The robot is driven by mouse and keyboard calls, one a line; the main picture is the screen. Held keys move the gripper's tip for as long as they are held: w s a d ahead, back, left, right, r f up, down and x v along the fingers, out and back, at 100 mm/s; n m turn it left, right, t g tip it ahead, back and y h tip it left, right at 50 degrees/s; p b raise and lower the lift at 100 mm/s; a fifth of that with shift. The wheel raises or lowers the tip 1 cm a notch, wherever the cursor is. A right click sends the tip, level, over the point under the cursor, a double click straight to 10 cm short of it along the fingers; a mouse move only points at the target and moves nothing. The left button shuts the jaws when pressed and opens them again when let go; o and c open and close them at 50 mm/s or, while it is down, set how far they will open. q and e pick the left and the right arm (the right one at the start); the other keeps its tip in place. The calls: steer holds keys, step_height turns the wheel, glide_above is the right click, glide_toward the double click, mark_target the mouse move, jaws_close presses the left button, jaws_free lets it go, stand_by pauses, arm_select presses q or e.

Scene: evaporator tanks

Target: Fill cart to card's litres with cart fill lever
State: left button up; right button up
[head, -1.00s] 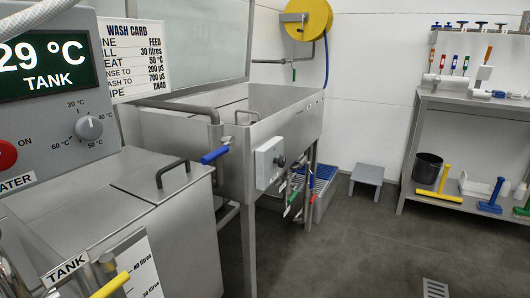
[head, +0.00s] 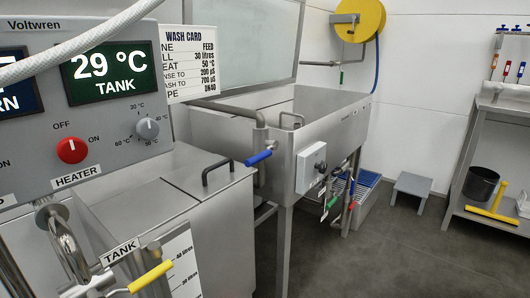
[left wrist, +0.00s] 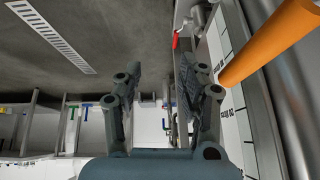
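The wash card (head: 188,64) hangs behind the control panel and shows 30 litres on its second line. A lever with a yellow handle (head: 152,276) sits low at the pipe beside the tank (head: 220,225). A white litre gauge (head: 183,262) is on the tank's front, cut off at the bottom edge; its level cannot be read. A blue-handled lever (head: 258,157) is on the spout by the sink. In the left wrist view, my left gripper (left wrist: 158,88) is open and empty. An orange-yellow bar (left wrist: 270,42) passes close at its right, apart from the fingers. My right gripper is not in view.
The panel (head: 90,105) reads 29 °C TANK, with a red heater knob (head: 72,150). A steel sink (head: 330,125) stands behind, with red and green levers below. A grey stool (head: 411,188) and a shelf bench (head: 480,165) are at right. The floor between is clear.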

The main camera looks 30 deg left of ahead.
arm_select(q)
steer(key=w+d+r+m+t+h+p, duration=0.1)
steer(key=w+r+t, duration=0.3)
steer(key=r, duration=0.5)
steer(key=w+d+r+m+t+h, duration=0.1)
steer(key=w+r, duration=0.5)
steer(key=r, duration=0.4)
steer(key=w+d+r+m+t+h+p, duration=0.1)
steer(key=w+r+t, duration=0.3)
steer(key=r, duration=0.5)
steer(key=n+t+y, duration=0.1)
steer(key=t+y, duration=0.1)
steer(key=t, duration=0.1)
glide_toward(267, 154)
steer(key=shift+s+a+f, duration=0.15)
steer(key=shift+s+a, duration=0.25)
steer(key=shift+s, duration=0.15)
steer(key=w+b, duration=0.1)
steer(key=w, duration=0.3)
steer(key=w+b, duration=0.2)
steer(key=w, duration=0.3)
steer(key=shift+w+d, duration=0.35)
steer(key=shift+w, duration=0.55)
jaws_close()
